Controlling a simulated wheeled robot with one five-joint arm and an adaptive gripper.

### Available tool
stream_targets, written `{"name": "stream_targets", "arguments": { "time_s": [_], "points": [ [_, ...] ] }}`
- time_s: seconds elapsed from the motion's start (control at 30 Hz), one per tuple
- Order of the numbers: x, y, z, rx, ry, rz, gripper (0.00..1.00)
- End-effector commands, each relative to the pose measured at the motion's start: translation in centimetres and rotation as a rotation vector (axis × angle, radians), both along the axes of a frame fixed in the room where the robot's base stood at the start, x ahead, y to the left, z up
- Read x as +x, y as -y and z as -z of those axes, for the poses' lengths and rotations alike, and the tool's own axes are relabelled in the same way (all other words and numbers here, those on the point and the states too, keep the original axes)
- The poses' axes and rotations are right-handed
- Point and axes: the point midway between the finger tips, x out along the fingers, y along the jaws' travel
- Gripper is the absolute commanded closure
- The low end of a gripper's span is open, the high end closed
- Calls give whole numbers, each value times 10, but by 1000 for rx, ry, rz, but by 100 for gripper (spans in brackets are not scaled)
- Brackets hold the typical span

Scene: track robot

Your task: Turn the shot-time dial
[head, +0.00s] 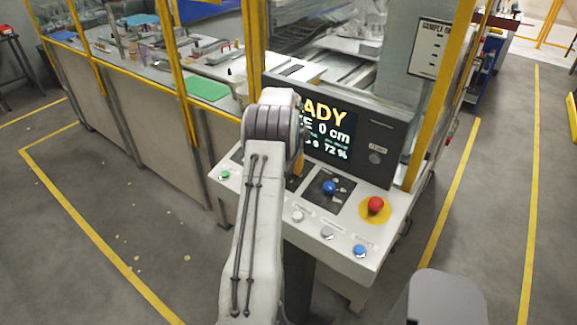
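A sloped white control panel (333,252) stands in front of me, with a dark display (333,133) above it. My arm reaches up across the panel's left part and bends at the display. The arm hides my gripper and the panel behind it, so I cannot tell whether the gripper touches anything. I cannot make out a shot-time dial; it may be behind my arm. A blue knob (329,187) sits on a dark plate right of my arm. The display shows "ADY", "0 cm" and "72 %", partly covered by my arm.
A red mushroom button (375,204) on a yellow disc is at the panel's right. A green button (225,175) is at its left. White (297,216), grey (327,232) and blue (360,250) buttons line the front edge. A yellow post (437,95) rises at the right.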

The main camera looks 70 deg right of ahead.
Motion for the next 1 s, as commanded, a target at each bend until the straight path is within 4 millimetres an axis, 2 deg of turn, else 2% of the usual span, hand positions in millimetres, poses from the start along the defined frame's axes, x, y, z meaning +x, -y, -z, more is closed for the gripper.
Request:
{"name": "stream_targets", "arguments": {
  "time_s": [0.03,0.23,0.37,0.7,1.0],
  "points": [
    [-1,1,0,-2,1,1,77],
    [-1,1,-1,-2,1,2,94],
    [-1,1,0,-1,-3,-19,95],
    [-1,2,2,20,-40,-236,95],
    [-1,2,0,22,-43,-254,95]
  ]
}}
